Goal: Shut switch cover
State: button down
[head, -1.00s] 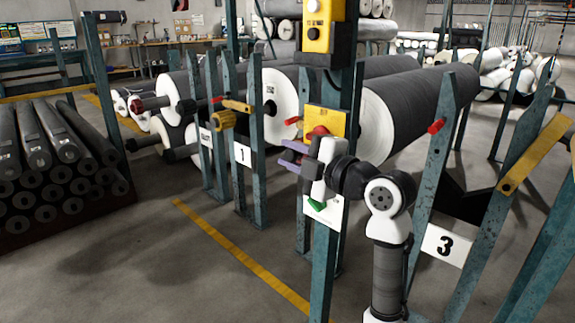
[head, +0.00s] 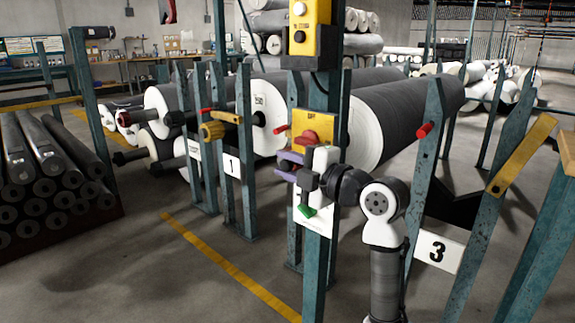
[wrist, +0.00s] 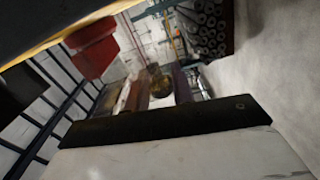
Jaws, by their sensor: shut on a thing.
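A yellow switch plate (head: 328,124) is fixed to a teal post in the head view. A red switch part (head: 310,137) stands out from its front; I cannot tell whether this is the cover or a knob. My gripper (head: 287,167), with purple fingers, is just below and left of this red part. Something small and dark shows between the fingers, too small to make out. In the wrist view the red part (wrist: 92,50) is at the upper left, and my gripper's fingers (wrist: 158,88) are blurred and partly hidden behind a black bar.
A yellow box (head: 309,30) with buttons hangs higher on the same post. A large grey roll (head: 410,105) lies close behind it. Teal posts and a yellow-handled roll holder (head: 222,125) stand left. Stacked dark rolls (head: 50,180) lie far left. The floor between is free.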

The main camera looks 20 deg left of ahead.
jog(key=c, duration=1.5)
grip_release()
jog(key=shift+f, duration=0.15)
jog(key=p+v, duration=0.2)
jog(key=v, duration=1.1)
jog(key=shift+d, duration=0.35)
jog(key=shift+s+a, duration=0.1)
